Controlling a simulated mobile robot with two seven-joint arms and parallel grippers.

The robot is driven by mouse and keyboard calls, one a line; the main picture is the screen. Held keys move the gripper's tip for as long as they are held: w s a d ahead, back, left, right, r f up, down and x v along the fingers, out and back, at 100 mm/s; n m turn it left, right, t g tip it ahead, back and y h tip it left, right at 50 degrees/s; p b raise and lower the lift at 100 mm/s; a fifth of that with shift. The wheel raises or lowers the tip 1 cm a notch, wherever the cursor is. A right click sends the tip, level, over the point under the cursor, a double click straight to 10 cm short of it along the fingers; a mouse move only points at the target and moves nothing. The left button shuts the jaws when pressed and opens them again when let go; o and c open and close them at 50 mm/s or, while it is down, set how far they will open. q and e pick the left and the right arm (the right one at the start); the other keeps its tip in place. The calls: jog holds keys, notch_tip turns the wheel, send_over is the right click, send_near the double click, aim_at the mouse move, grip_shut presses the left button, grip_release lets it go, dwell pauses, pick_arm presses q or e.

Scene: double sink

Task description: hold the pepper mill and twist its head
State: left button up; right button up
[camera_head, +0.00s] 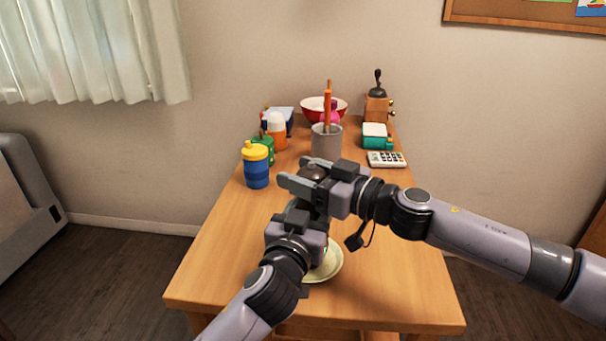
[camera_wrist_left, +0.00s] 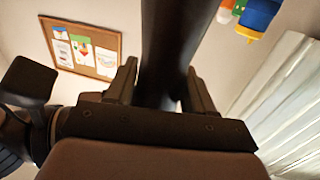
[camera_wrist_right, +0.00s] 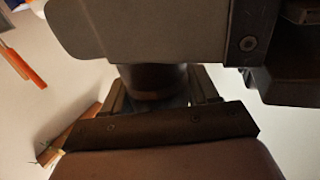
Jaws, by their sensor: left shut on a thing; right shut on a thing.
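The pepper mill is dark brown and mostly hidden by my grippers in the head view; its rounded head (camera_head: 313,172) shows between the right fingers. My right gripper (camera_head: 308,179) is shut on the head, coming in from the right. My left gripper (camera_head: 302,206) is lower and nearer, shut on the mill's body. In the left wrist view the dark body (camera_wrist_left: 175,45) stands between the two fingers. In the right wrist view a dark round part of the mill (camera_wrist_right: 152,82) sits between the fingers. The mill's base is hidden.
A pale plate (camera_head: 332,262) lies on the wooden table (camera_head: 400,285) below my left gripper. A blue cup with yellow lid (camera_head: 257,168) stands left, a grey utensil holder (camera_head: 326,141) behind.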

jog(key=shift+t, duration=0.3)
jog(key=o, duration=1)
jog(key=shift+d, duration=0.1)
jog(key=v, duration=1.2)
jog(key=shift+r, duration=0.15)
